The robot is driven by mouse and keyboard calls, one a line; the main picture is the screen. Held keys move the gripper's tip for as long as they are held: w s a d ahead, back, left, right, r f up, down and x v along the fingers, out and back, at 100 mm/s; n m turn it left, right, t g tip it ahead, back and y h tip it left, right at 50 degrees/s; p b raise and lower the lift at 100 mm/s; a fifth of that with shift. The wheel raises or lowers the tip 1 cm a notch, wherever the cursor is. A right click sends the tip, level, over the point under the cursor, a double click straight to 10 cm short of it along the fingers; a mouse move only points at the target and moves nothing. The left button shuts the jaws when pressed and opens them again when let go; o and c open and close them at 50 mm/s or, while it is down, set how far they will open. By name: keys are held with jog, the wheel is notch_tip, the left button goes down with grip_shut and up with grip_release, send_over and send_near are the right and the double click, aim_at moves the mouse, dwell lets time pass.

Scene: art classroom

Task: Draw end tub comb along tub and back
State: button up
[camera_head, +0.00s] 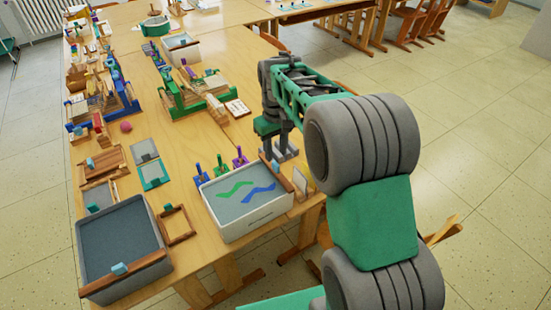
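A white-rimmed tub (205,197) with green and blue wavy streaks on its grey surface stands at the right edge of the table. A wooden comb bar (283,178) with a small light-blue knob (276,166) lies across its right end. My gripper (281,155) points down just behind the knob, with its fingers apart and nothing seen between them. I cannot tell how far it is from the knob. A second, dark grey tub (165,236) stands at the front left, with a wooden bar (142,275) and light-blue knob (120,268) across its near end.
Green, blue and purple upright-handled tools (221,166) stand close behind the streaked tub. A small wooden frame (178,224) lies between the tubs. Cards (300,182) stand at the tub's right. Green and blue wooden racks (190,95) fill the table farther back.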

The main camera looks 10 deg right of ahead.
aim_at(276, 164)
notch_tip(276, 164, down, 5)
jog(key=shift+f, duration=0.15)
grip_shut()
dwell(0.4)
dwell(1.0)
